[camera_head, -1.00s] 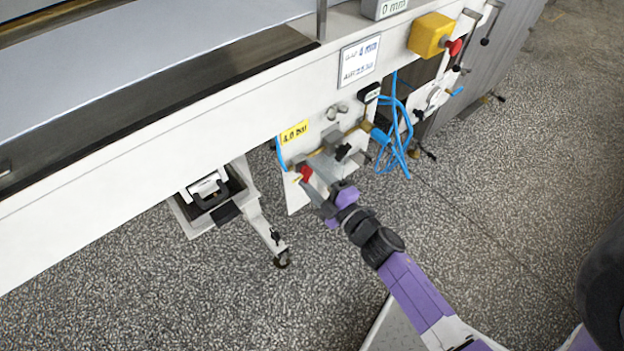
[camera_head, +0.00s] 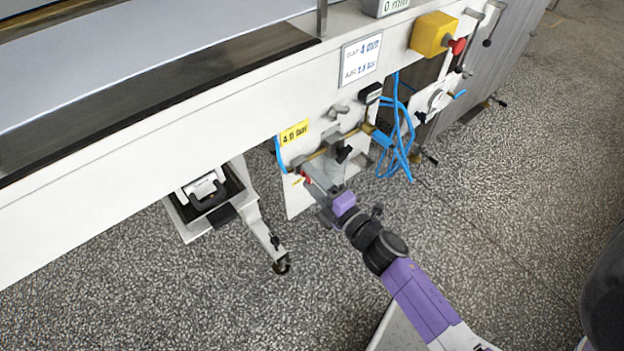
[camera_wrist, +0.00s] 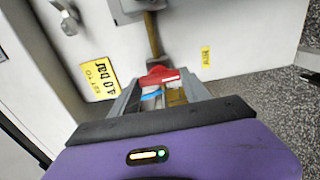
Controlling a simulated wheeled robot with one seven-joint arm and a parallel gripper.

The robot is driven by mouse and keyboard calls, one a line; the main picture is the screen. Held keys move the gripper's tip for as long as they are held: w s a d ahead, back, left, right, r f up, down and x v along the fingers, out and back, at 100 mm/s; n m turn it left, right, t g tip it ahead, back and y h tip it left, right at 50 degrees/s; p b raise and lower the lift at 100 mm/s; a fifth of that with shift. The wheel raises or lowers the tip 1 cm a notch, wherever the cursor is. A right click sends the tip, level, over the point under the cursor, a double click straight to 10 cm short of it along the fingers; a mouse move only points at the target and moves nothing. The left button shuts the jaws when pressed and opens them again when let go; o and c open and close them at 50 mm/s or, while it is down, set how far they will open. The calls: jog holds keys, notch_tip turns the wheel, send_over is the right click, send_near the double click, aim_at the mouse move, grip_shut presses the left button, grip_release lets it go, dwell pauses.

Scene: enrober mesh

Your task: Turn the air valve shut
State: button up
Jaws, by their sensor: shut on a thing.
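The air valve has a red handle (camera_head: 306,179) at the left end of the brass pipe on the white panel, below the yellow 4.0 bar label (camera_head: 294,133). My gripper (camera_head: 310,184) reaches it from the lower right. In the wrist view my gripper (camera_wrist: 160,90) is shut on the red handle (camera_wrist: 158,77), which sits between the finger ends. A blue band and a brass part show just below the handle there. The fingers hide part of the valve body.
A grey fitting with a black knob (camera_head: 343,154) is close right of the valve. Blue hoses (camera_head: 400,140) hang farther right. The white machine beam (camera_head: 180,125) runs above, with a display sign (camera_head: 361,59). A caster leg (camera_head: 262,236) stands left; the floor below is open.

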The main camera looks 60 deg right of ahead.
jog(key=o, duration=1.4)
jog(key=shift+s, duration=0.1)
jog(key=v, duration=0.7)
jog(key=shift+s+a, duration=0.15)
jog(key=shift+s, duration=0.15)
